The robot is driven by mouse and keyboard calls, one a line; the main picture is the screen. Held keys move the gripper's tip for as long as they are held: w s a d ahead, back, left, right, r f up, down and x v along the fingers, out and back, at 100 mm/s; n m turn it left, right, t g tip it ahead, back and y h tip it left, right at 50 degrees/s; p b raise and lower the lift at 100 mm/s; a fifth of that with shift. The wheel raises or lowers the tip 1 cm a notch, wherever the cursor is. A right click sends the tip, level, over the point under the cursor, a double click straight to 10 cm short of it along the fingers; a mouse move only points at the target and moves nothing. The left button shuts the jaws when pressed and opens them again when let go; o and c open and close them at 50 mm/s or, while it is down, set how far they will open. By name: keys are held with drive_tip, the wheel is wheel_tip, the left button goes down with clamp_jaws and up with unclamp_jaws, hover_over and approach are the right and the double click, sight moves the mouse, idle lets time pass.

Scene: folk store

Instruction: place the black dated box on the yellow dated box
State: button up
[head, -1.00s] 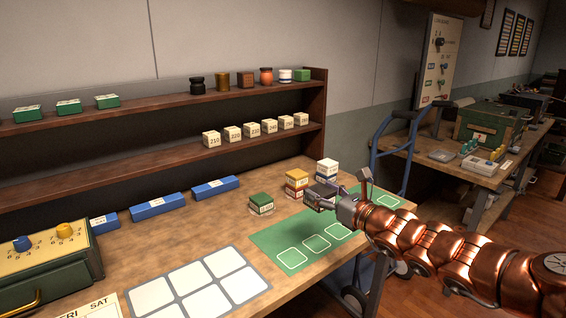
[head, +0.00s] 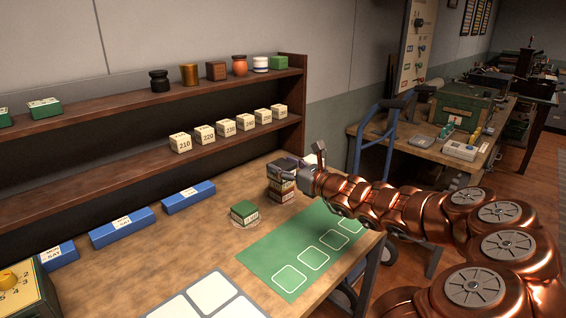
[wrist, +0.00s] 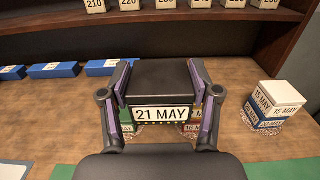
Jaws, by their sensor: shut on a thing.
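The black dated box (head: 284,166), labelled 21 MAY in the wrist view (wrist: 160,78), is held level between the fingers of my gripper (head: 297,167). In the head view it is over the short stack that has the yellow dated box (head: 281,184) on top of a red one. I cannot tell whether black and yellow touch.
A green dated box (head: 244,212) stands left of the stack. In the wrist view, a white dated box (wrist: 278,93) sits on a blue one (wrist: 263,118) at right. A green mat (head: 300,250) lies in front. The shelf (head: 150,158) stands behind.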

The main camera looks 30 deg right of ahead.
drive_tip(key=w+d, duration=0.1)
drive_tip(key=w, duration=0.1)
drive_tip(key=w+d+p, duration=0.1)
drive_tip(key=w+d, duration=0.1)
drive_tip(key=w, duration=0.1)
drive_tip(key=w+d, duration=0.2)
drive_tip(key=w, duration=0.1)
drive_tip(key=shift+f+p, duration=0.35)
drive_tip(key=shift+f, duration=0.05)
drive_tip(key=shift+w+f, duration=0.1)
drive_tip(key=shift+f, duration=1.65)
drive_tip(key=shift+f, duration=0.15)
drive_tip(key=o, duration=1.2)
drive_tip(key=b+v, duration=0.1)
drive_tip(key=v, duration=1.1)
drive_tip(key=shift+d, duration=0.1)
